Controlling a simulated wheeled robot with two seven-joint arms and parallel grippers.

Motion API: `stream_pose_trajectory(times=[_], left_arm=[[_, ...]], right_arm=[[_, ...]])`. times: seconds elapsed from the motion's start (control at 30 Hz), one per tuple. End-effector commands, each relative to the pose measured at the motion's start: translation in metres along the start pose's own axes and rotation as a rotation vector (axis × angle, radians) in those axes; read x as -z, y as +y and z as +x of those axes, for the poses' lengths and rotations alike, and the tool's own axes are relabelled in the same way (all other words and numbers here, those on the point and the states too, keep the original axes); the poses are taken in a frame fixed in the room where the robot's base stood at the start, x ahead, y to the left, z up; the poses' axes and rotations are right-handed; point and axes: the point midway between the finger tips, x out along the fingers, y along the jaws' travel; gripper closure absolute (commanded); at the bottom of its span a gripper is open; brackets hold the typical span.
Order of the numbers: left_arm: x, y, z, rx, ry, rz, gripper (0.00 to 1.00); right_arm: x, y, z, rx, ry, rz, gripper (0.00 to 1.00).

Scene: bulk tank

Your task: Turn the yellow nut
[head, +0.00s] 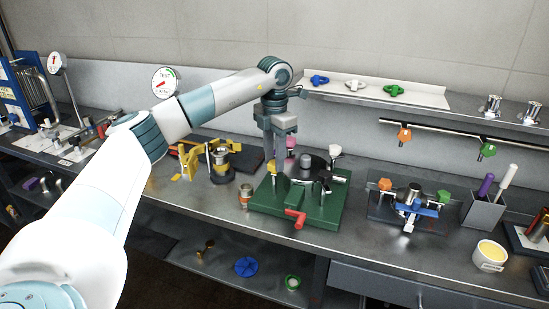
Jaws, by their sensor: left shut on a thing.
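My left gripper (280,168) points down over the fixture and is shut on the nut. The fixture also carries a pink knob (292,142), a white knob (335,150) and a red handle (295,217) at its front. My right gripper is not in view.
A yellow clamp stand (190,160) and a small metal cylinder (245,196) stand left of the fixture. To the right are a blue-handled device (418,210), a pen holder (482,214) and a white cup (489,257). A shelf (350,87) runs behind.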

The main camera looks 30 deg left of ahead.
Motion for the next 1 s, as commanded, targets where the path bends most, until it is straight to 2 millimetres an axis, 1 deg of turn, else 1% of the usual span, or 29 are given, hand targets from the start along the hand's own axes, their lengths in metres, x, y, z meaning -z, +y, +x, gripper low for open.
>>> stream_pose_trajectory(times=[0.6, 0.8, 1.0], left_arm=[[-0.0004, 0.0006, -0.0015, -0.001, -0.003, 0.571, 0.94], [-0.0004, 0.0007, -0.0016, -0.002, -0.003, 0.704, 0.94], [-0.0004, 0.0008, -0.0017, -0.002, -0.003, 0.78, 0.94]], right_arm=[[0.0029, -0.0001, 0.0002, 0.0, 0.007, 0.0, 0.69], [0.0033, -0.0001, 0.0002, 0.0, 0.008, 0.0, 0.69], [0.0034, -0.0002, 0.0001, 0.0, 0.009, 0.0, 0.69]])
